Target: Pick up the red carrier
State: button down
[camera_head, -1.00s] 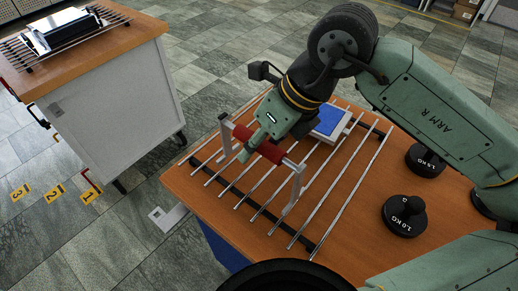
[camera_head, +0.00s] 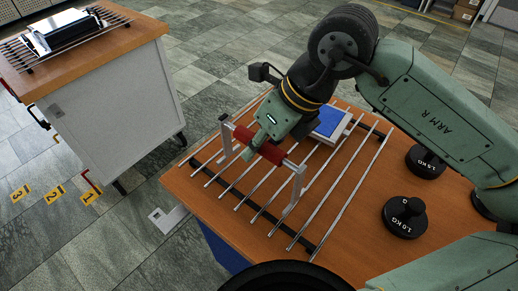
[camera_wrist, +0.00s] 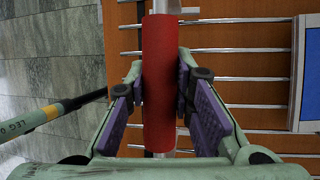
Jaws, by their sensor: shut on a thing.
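The red carrier is a silver frame with a red cylindrical grip (camera_head: 258,145) across its top and upright silver legs (camera_head: 296,186) at its ends. It stands at or just above the metal rod rack; I cannot tell whether its legs touch the rods. My gripper (camera_head: 262,143) is over the middle of the grip. In the wrist view the red grip (camera_wrist: 159,85) runs between the purple pads of my gripper (camera_wrist: 159,95), which are closed on it from both sides. The fingers partly hide the carrier's lower parts.
The rod rack (camera_head: 333,210) lies on a wooden-topped bench (camera_head: 375,235). A blue-topped pad (camera_head: 331,122) is behind my gripper. Black weights (camera_head: 404,216) and (camera_head: 426,161) stand at right. Another cabinet (camera_head: 125,105) with a rack and device is at left, across a floor gap.

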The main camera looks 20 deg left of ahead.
jog(key=shift+r, duration=0.15)
jog(key=shift+r+p, duration=0.35)
jog(key=shift+p, duration=0.55)
notch_tip(320, 180, up, 3)
jog(key=shift+r+p, duration=0.15)
jog(key=shift+p, duration=0.3)
jog(key=s+d+r+b, duration=0.1)
jog(key=s+d+b, duration=0.2)
jog(key=s, duration=1.2)
jog(key=shift+d+r, duration=0.15)
jog(key=shift+d, duration=1.25)
jog(key=shift+w, duration=0.1)
